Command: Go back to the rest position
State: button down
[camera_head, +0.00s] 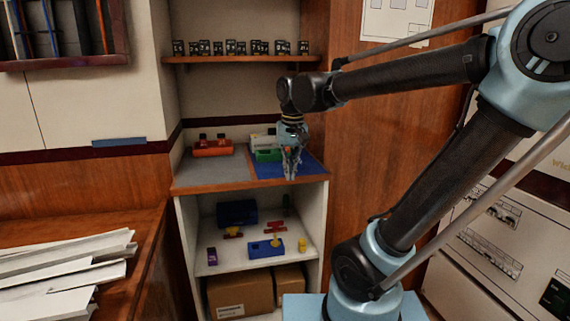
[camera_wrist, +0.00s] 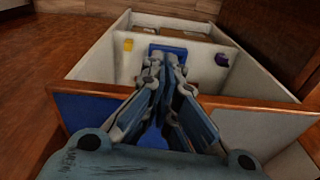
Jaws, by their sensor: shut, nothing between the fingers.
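My gripper (camera_head: 290,172) points down at the front of the counter top, over or beside the blue mat (camera_head: 268,168). Its fingers are together with nothing between them. In the wrist view my gripper (camera_wrist: 165,68) is closed, with the blue mat (camera_wrist: 85,110) behind it and the shelf below. A green item (camera_head: 267,155) and a white item behind it stand just behind my gripper and are partly hidden by it.
An orange-red block (camera_head: 212,148) sits on the grey left half of the counter. The lower shelf holds a blue box (camera_head: 237,212), a blue block (camera_head: 266,248) and a yellow piece (camera_head: 302,245). Small black breakers (camera_head: 240,47) line the upper shelf. White strips (camera_head: 65,260) lie at left.

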jog(key=s+d+f, duration=0.5)
jog(key=d+f, duration=0.3)
jog(key=d, duration=0.1)
jog(key=s+d+f+m+t, duration=0.1)
jog(key=s+d+f, duration=0.5)
jog(key=d+f, duration=0.2)
jog(key=shift+d+h, duration=0.3)
jog(key=shift+d, duration=0.15)
jog(key=shift+w+f, duration=0.25)
jog(key=shift+w, duration=0.2)
